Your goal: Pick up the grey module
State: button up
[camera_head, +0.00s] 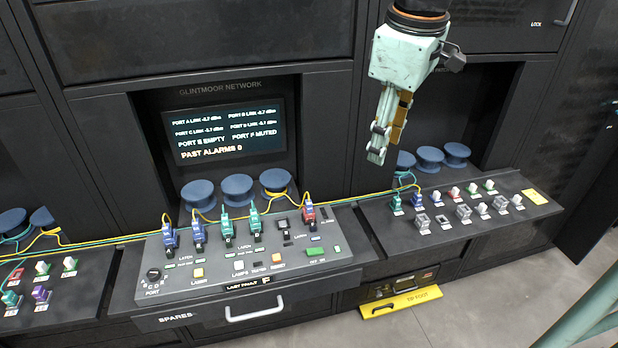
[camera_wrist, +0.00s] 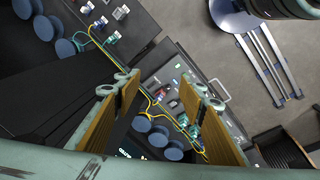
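Several grey modules sit in the right-hand console's rows, among them one at the front left (camera_head: 422,222), one in the middle (camera_head: 463,212) and one further right (camera_head: 500,204). I cannot tell which one the task means. Small grey-white modules also show at the top of the wrist view (camera_wrist: 120,12). My gripper (camera_head: 380,145) hangs in the air above and behind the gap between the centre and right consoles, pointing down. In the wrist view its two ochre-padded fingers (camera_wrist: 163,88) stand apart with nothing held between them.
The centre console (camera_head: 215,304) holds blue, green and red plugged modules (camera_head: 309,211) with yellow and green cables. Blue spools (camera_head: 430,159) stand behind the consoles. A dark screen (camera_head: 224,131) is at the back. Air around my gripper is clear.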

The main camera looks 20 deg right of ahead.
jog(key=w+d+f+n+p, duration=0.25)
jog(key=w+d, duration=0.25)
jog(key=d, duration=0.5)
jog(key=n+g+p, duration=0.2)
jog(key=n+p, duration=0.3)
jog(key=n, duration=0.3)
send_over(464, 209)
notch_tip(464, 209, down, 22)
jog(key=shift+a+y, duration=0.15)
jog(key=shift+y, duration=0.25)
jog(key=shift+f+m, duration=0.2)
jog(key=shift+m, duration=0.05)
jog(key=shift+f, duration=4.2)
